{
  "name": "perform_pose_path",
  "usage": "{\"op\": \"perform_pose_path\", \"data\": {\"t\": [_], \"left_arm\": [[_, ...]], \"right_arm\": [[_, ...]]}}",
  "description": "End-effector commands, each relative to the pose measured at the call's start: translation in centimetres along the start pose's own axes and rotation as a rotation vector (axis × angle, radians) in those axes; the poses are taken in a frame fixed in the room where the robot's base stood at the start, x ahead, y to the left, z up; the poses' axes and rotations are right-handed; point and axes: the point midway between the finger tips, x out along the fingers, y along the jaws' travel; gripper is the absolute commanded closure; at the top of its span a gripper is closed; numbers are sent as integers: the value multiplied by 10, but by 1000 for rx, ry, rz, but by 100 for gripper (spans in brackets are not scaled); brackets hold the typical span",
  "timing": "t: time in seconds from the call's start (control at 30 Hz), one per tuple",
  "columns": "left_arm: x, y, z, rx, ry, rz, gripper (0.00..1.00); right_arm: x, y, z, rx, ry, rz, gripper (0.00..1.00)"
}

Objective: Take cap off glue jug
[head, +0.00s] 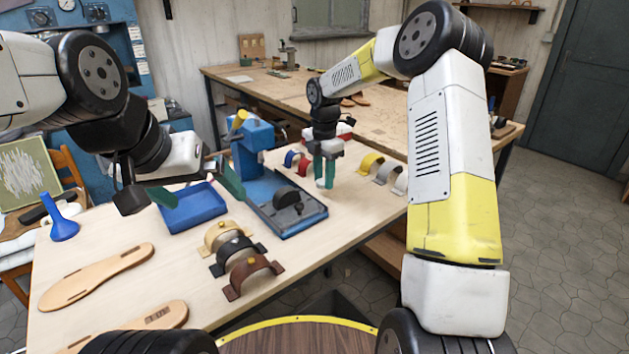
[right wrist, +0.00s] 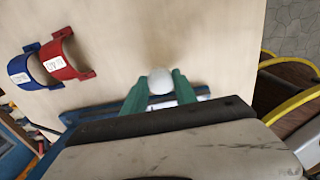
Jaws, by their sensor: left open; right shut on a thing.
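My right gripper (head: 325,173) hangs over the workbench (head: 345,205), fingers pointing down. In the right wrist view, its green fingers (right wrist: 160,90) are shut on a small round white thing (right wrist: 160,80), which looks like a cap. In the head view this white thing cannot be made out. No glue jug can be clearly made out in either view. My left gripper (head: 197,187) is open, its green fingers wide apart above the blue tray (head: 193,212), with nothing seen between them.
A blue press (head: 252,145) stands between the grippers. Blue (head: 291,158) and red (head: 305,167) straps lie near my right gripper; a yellow strap (head: 371,162) is to its right. Tan, black and brown straps and sandal soles (head: 97,275) lie in front.

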Motion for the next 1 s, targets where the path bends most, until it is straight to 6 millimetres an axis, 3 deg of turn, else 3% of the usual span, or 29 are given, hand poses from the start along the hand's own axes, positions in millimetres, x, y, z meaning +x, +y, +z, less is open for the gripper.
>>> {"op": "perform_pose_path", "data": {"t": [0.1,0.2,0.63,0.67,0.73,1.0], "left_arm": [[0,0,0,0,0,0,0],[0,0,0,0,0,0,0],[0,0,0,0,0,0,0],[0,0,0,0,0,0,0],[0,0,0,0,0,0,0],[0,0,0,0,0,0,0]], "right_arm": [[22,-1,0,-1,1,-4,100],[33,-1,0,0,0,-3,100],[40,-1,0,0,0,-1,100],[39,0,0,0,0,-1,60],[39,0,0,0,0,-1,47],[39,0,0,0,0,-1,44]]}}
